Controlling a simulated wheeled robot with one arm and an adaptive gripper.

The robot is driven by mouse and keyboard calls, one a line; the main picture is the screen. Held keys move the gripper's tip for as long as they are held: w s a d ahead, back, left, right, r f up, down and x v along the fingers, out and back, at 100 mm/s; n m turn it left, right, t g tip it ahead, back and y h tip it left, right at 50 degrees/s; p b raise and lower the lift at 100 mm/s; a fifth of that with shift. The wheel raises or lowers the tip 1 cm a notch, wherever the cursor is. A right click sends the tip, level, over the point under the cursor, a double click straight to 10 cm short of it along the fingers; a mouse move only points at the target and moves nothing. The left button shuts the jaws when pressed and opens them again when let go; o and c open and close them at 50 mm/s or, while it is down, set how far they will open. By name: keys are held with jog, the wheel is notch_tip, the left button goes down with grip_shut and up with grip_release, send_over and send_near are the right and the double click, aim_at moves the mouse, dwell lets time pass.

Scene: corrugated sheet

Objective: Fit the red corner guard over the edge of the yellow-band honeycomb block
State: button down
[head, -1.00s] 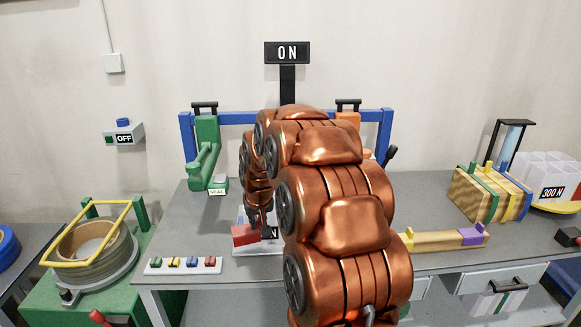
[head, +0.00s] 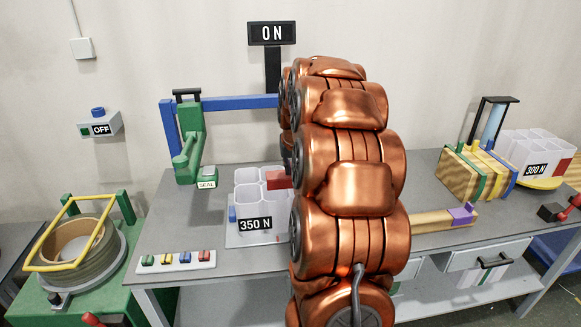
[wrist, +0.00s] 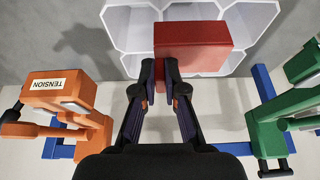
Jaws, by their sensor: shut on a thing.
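The red corner guard (wrist: 190,42) is a red block-like piece in my gripper (wrist: 160,74), whose fingers are closed at its near edge in the wrist view. White honeycomb cells (wrist: 132,32) lie behind and around it in that view. I cannot tell whether they touch. In the head view a white honeycomb block (head: 246,202) labelled 350 N stands on the bench, with the red guard (head: 278,180) at its upper right. My arm hides the gripper and the block's right side there. No yellow band shows on this block.
Another honeycomb block (head: 525,147), labelled 300 N, stands on a yellow disc at right, beside a banded tan stack (head: 462,178). An orange TENSION device (wrist: 62,95) and green device (wrist: 285,120) flank the gripper. A tray of coloured clips (head: 177,261) lies front left.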

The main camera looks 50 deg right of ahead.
aim_at(292, 184)
jog(key=shift+a+b, duration=0.1)
jog(key=shift+b, duration=0.2)
jog(key=shift+f, duration=0.5)
jog(key=shift+s+f+b, duration=0.1)
jog(key=shift+f+b, duration=1.9)
jog(key=shift+f, duration=1.35)
jog(key=c, duration=1.2)
grip_release()
jog(key=shift+o, duration=0.2)
jog(key=o, duration=0.4)
